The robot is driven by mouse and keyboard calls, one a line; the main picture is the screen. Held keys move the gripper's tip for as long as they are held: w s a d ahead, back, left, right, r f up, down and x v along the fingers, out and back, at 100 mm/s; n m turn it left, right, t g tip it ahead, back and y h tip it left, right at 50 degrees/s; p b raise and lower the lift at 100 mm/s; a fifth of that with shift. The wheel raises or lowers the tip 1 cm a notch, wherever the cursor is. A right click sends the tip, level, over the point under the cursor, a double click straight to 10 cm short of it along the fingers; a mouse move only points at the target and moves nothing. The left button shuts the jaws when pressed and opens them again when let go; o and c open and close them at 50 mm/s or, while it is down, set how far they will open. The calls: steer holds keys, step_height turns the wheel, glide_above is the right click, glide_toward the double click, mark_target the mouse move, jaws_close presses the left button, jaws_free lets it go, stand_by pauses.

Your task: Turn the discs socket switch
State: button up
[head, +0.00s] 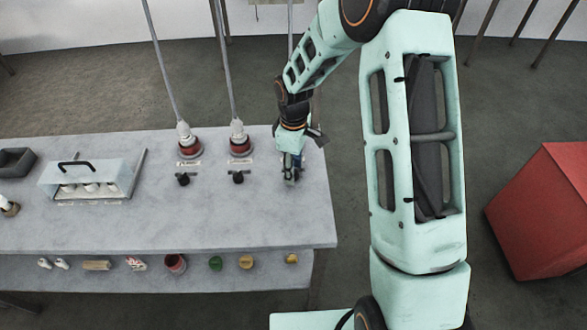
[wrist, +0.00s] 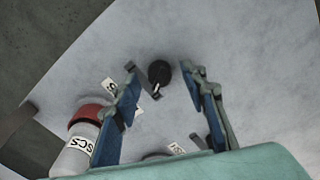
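My gripper (head: 290,176) is open over the right part of the grey table. In the wrist view, a round black switch knob (wrist: 159,72) with a small pale mark lies between its spread fingers (wrist: 158,88). Gaps show around the knob; I cannot tell whether a fingertip touches it. A white plug (wrist: 75,154) with a red collar (wrist: 90,113) stands at the left of the wrist view, its lettering reading "SCS". In the head view my gripper and wrist hide this knob and most of its socket.
Two red sockets (head: 190,149) (head: 240,147) with cabled plugs stand to the left, with black switches (head: 183,179) (head: 238,177) before them. A glass-lidded case (head: 85,180) is further left. Small items, including a green one (head: 215,263), line the lower shelf. A red box (head: 545,210) stands right.

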steer(key=shift+f, duration=0.45)
steer(key=shift+c, duration=0.4)
jaws_close()
steer(key=shift+m, duration=0.3)
steer(key=shift+f+m+b, duration=0.1)
steer(key=shift+m+b, duration=1.05)
steer(key=shift+m, duration=0.05)
steer(key=m+b, duration=0.1)
steer(key=m, duration=0.1)
steer(key=shift+m, duration=0.4)
steer(key=m+b, duration=0.2)
steer(key=m, duration=0.4)
steer(key=shift+b, duration=0.3)
